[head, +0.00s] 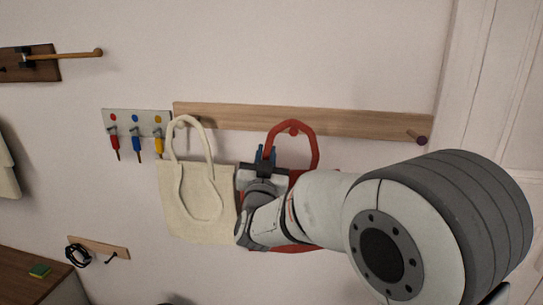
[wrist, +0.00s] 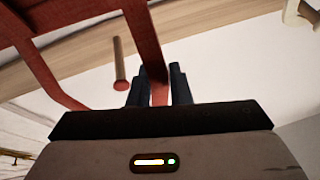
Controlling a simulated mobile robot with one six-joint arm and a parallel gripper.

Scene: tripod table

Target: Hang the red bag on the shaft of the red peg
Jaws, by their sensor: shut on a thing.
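The red bag (head: 277,247) hangs from my gripper (head: 265,154) in front of the wall, mostly hidden behind my arm. Its red handle (head: 316,150) makes an upright loop. My gripper (wrist: 158,88) is shut on one strand of the handle (wrist: 150,50) in the wrist view. The red peg (head: 293,129) shows its red end just under the top of the loop in the head view. In the wrist view the peg (wrist: 119,60) shows its pale shaft and reddish tip between strands of the handle. I cannot tell whether the handle rests on the shaft.
A cream bag (head: 175,210) hangs on the wooden rail (head: 360,122) just left of my gripper. A dark purple peg (head: 422,139) sticks out at the rail's right end. The wall between the red bag and purple peg is free.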

